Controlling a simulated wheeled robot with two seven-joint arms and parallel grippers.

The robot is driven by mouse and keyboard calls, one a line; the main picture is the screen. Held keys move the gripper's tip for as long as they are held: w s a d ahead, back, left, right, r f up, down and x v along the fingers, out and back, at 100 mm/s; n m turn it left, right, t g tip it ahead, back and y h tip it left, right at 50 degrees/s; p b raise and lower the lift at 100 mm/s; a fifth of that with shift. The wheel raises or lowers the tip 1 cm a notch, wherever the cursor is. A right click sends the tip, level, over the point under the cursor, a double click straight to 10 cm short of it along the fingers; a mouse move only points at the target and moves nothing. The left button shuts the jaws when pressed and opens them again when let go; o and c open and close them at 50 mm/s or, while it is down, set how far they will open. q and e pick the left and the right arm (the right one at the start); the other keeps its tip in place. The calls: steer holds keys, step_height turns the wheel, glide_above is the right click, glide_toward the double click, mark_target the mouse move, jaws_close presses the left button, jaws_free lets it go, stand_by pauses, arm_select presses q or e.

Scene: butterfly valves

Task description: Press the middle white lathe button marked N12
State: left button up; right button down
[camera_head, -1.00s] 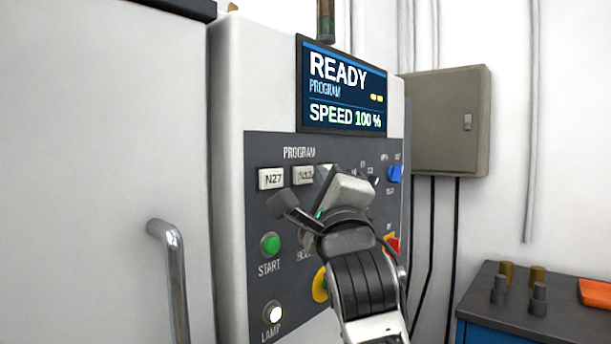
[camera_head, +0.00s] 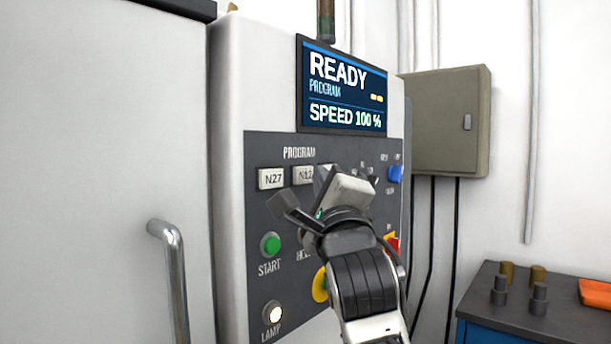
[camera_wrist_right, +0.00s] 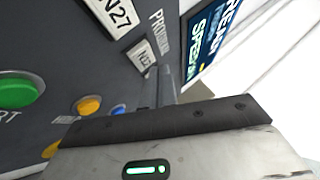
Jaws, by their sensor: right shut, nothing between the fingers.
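The white button marked N12 (camera_head: 302,175) is on the dark control panel, right of the white N27 button (camera_head: 270,178). Its right part is covered by my right gripper (camera_head: 323,175) in the head view. In the right wrist view the N12 button (camera_wrist_right: 146,57) shows just beyond the fingertips (camera_wrist_right: 160,82). My right gripper is shut and empty, its fingers pointing at the panel beside N12. I cannot tell whether they touch it. Any further white button to the right is hidden behind the gripper. My left gripper is not in view.
The screen (camera_head: 342,88) above the panel reads READY and SPEED 100 %. A green START button (camera_head: 270,245) and a lit LAMP button (camera_head: 272,313) lie below. A blue knob (camera_head: 395,174) is at the right. A door handle (camera_head: 172,270) sticks out at the left.

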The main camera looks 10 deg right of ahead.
steer(key=shift+w+a, duration=0.3)
steer(key=shift+w, duration=0.05)
steer(key=shift+w+a, duration=0.25)
steer(key=shift+w, duration=0.05)
stand_by(0.9)
stand_by(0.4)
steer(key=shift+s+d, duration=0.5)
steer(key=shift+s, duration=0.15)
steer(key=s+d, duration=0.1)
steer(key=s, duration=0.1)
steer(key=s+d+p, duration=0.1)
steer(key=s+d, duration=0.1)
stand_by(0.3)
stand_by(0.8)
